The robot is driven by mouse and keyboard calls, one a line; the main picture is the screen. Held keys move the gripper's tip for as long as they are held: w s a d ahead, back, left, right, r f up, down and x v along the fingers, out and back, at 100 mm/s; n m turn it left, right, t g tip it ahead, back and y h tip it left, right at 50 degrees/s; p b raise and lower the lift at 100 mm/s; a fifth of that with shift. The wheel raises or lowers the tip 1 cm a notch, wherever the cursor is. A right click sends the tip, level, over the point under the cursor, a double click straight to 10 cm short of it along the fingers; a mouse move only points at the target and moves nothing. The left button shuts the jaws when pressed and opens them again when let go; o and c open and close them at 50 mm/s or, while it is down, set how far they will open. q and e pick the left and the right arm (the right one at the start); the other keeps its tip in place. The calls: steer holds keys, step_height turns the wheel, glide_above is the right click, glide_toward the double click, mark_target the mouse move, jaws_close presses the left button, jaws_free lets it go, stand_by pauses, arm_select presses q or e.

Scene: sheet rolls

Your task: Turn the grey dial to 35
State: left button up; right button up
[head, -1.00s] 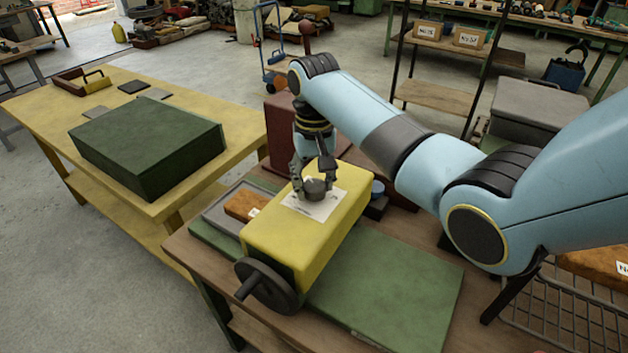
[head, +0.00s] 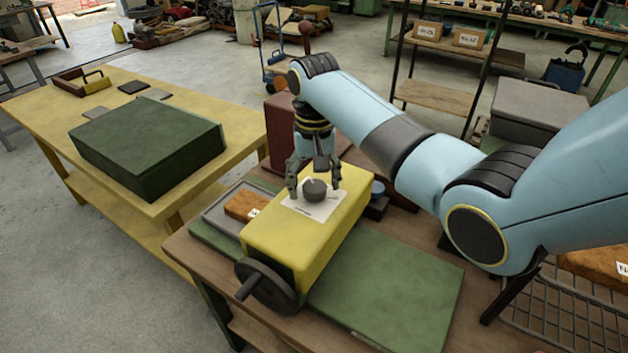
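The grey dial (head: 315,190) sits on a white scale plate (head: 326,209) on top of a yellow machine housing (head: 290,235). The scale numbers are too small to read. My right gripper (head: 314,187) points down over the dial, with its fingers spread to either side. Gaps show between the fingers and the dial, so it is open. My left gripper is not in view.
A dark handwheel (head: 268,288) sticks out from the front of the yellow housing. A grey tray (head: 212,214) with an orange-brown block (head: 243,206) stands to its left. A green mat (head: 395,290) is clear at right. A dark green box (head: 150,150) rests on the yellow table.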

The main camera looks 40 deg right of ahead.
mark_target(314, 184)
step_height(314, 184, up, 8)
steer(key=shift+f, duration=0.25)
stand_by(0.7)
